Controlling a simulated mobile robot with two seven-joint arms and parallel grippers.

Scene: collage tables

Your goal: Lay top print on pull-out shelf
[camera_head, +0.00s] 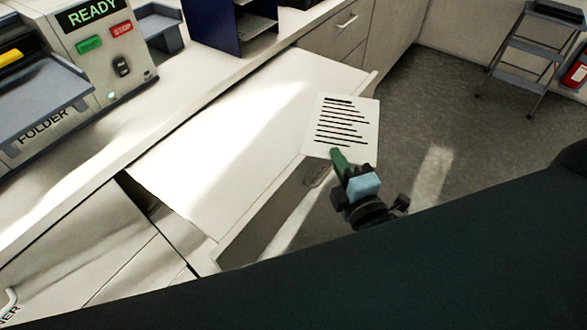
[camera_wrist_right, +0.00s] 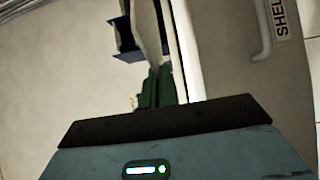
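The print (camera_head: 345,122), a white sheet with black lines of text, is at the right end of the pulled-out shelf (camera_head: 225,135). It overlaps the shelf's front edge and partly hides the floor behind it. My right gripper (camera_head: 338,158) has its green fingers at the sheet's lower edge and seems shut on it. In the right wrist view the fingers (camera_wrist_right: 155,88) are close together, with a thin pale sheet rising from them. I cannot tell whether the sheet touches the shelf. My left gripper is not in view.
The folder machine (camera_head: 85,35), its display reading READY, stands on the counter at upper left. A dark blue rack (camera_head: 212,25) stands behind the shelf. A step stool (camera_head: 535,50) is at upper right. Most of the shelf top is bare.

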